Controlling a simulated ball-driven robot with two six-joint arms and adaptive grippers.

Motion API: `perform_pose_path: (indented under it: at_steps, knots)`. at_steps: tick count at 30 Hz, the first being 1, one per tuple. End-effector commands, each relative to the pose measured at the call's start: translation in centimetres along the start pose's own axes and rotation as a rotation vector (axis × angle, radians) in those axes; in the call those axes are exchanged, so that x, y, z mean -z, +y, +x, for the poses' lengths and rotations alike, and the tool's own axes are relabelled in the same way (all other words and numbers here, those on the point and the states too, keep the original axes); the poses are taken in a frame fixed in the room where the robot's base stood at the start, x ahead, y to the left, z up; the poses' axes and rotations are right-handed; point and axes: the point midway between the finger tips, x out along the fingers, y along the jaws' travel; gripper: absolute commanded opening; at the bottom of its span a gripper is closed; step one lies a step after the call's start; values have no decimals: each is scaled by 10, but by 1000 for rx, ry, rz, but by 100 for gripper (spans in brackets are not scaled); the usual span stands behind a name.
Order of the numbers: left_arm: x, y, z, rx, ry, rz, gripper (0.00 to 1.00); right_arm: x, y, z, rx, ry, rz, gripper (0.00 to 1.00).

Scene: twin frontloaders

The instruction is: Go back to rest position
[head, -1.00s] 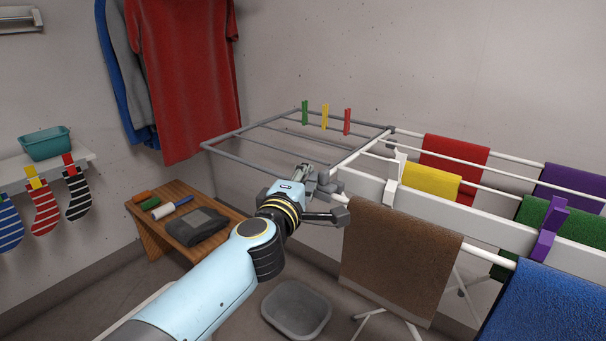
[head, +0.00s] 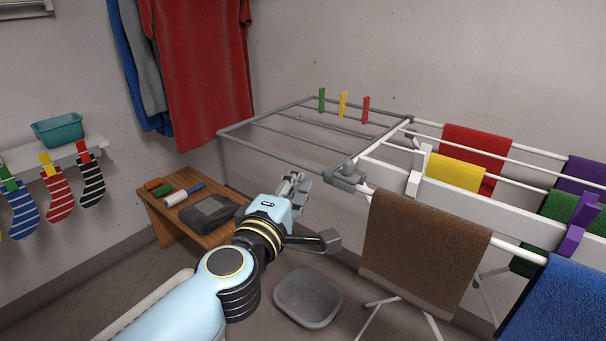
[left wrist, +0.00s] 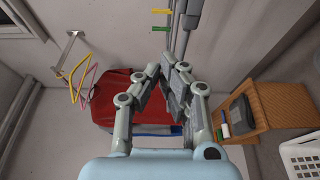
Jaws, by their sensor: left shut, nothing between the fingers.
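My left gripper (head: 293,187) is in the middle of the head view, in front of the near left corner of the drying rack (head: 300,159) and apart from the hanging towels. In the left wrist view its fingers (left wrist: 168,72) are close together with nothing held between them. Three clothespins stand on the rack's far bar: green (head: 321,100), yellow (head: 343,105) and red (head: 366,110). My right gripper is not in view.
A wooden bench (head: 163,228) stands left of the arm, with rolls and a dark folded cloth (head: 210,212). A grey basin (head: 308,298) sits on the floor below the gripper. A brown towel (head: 420,255) hangs at right. Socks (head: 57,195) hang from the left shelf.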

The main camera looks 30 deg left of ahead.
Motion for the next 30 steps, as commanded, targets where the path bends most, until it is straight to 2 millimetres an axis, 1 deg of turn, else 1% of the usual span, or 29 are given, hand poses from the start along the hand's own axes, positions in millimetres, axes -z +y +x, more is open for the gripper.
perform_pose_path:
  at_steps: [5, 12, 19, 21, 23, 26, 27, 29, 30]
  knots:
    - [0, 0, -6, 0, 0, 1, 0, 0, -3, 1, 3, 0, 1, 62]
    - [0, 0, -5, 0, 0, 0, 0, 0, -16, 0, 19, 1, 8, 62]
    - [0, 0, -5, 0, 1, 0, 0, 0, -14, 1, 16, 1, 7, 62]
    - [1, -6, -5, 1, -1, 6, 0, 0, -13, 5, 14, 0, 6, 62]
    - [3, -22, -6, 27, -3, 23, 0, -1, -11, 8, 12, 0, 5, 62]
    - [5, -75, -13, 103, -24, 131, 0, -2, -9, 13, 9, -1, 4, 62]
    - [5, -104, -18, 144, -45, 201, 0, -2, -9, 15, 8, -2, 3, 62]
    - [6, -152, -30, 214, -93, 324, 0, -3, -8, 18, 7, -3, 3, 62]
    - [6, -184, -41, 263, -133, 410, 0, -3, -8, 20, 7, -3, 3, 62]
